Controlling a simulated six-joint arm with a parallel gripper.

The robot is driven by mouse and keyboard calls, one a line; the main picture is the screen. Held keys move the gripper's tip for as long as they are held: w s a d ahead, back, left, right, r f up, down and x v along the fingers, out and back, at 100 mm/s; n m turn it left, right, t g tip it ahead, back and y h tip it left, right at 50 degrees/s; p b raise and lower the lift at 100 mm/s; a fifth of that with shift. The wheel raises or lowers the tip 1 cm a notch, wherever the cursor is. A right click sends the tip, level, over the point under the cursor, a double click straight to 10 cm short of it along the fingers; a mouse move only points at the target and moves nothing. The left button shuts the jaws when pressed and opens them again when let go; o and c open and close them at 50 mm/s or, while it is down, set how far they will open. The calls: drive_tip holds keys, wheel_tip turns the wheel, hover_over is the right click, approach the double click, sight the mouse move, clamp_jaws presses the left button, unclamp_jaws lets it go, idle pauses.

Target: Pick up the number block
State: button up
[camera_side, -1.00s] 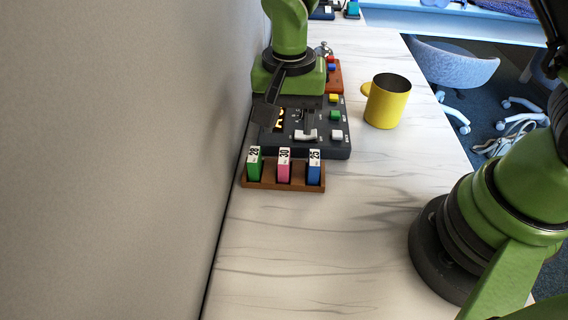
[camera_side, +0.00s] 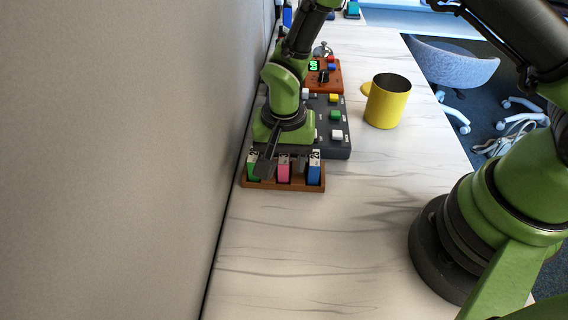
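Three number blocks stand upright in a brown wooden rack: a green block (camera_side: 252,172), a pink block (camera_side: 283,174) and a blue block (camera_side: 314,172). The labels on the green and blue blocks partly show; the pink block's label is hidden behind my gripper. My gripper (camera_side: 277,166) points down at the rack (camera_side: 284,187), its dark near finger between the green and pink blocks. The other finger is not clearly seen, so I cannot tell whether the gripper is open or touches a block.
A dark panel with coloured buttons (camera_side: 338,146) lies just behind the rack, partly covered by my arm. An orange-brown box with a green display (camera_side: 325,77) sits beyond it. A yellow mug (camera_side: 388,103) stands to the right. The white table in front is clear; a grey wall runs close on the left.

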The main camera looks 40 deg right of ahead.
sight(285, 155)
clamp_jaws()
drive_tip(key=shift+r, duration=0.1)
wheel_tip(285, 155, up, 10)
drive_tip(key=shift+f, duration=0.1)
drive_tip(key=shift+d, duration=0.1)
idle(0.3)
